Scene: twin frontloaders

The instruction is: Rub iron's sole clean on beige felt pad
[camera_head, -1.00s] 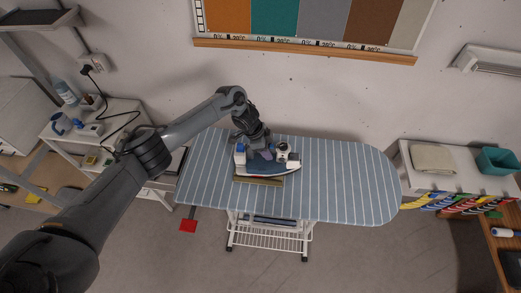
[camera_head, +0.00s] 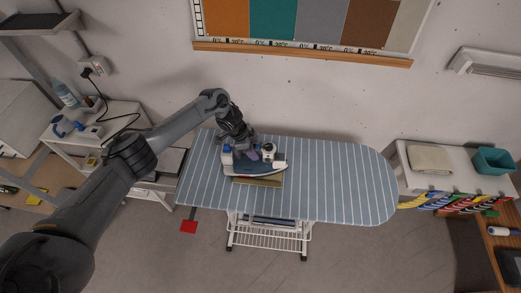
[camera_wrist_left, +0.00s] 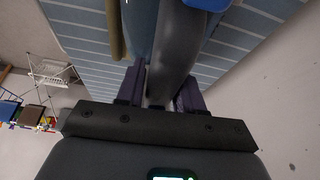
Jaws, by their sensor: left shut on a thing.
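The iron (camera_head: 268,169), with a dark blue lower body and a pale upper part, sits over the beige felt pad (camera_head: 270,183) on the striped ironing board, tip to the right. The pad's front edge shows below the iron; the rest is hidden, and I cannot see the contact at the sole. My left gripper (camera_head: 245,152) comes from above and is shut on the iron's handle. In the left wrist view the grey handle (camera_wrist_left: 178,50) is between the fingers (camera_wrist_left: 160,95), and a strip of the pad (camera_wrist_left: 115,30) shows beside it. My right gripper is not in view.
The ironing board (camera_head: 345,180) is clear on its right side. A shelf unit (camera_head: 115,115) with bottles stands at the left. A white table with a folded cloth (camera_head: 430,158) and a teal bin (camera_head: 493,160) stands at the right. The wall is close behind the board.

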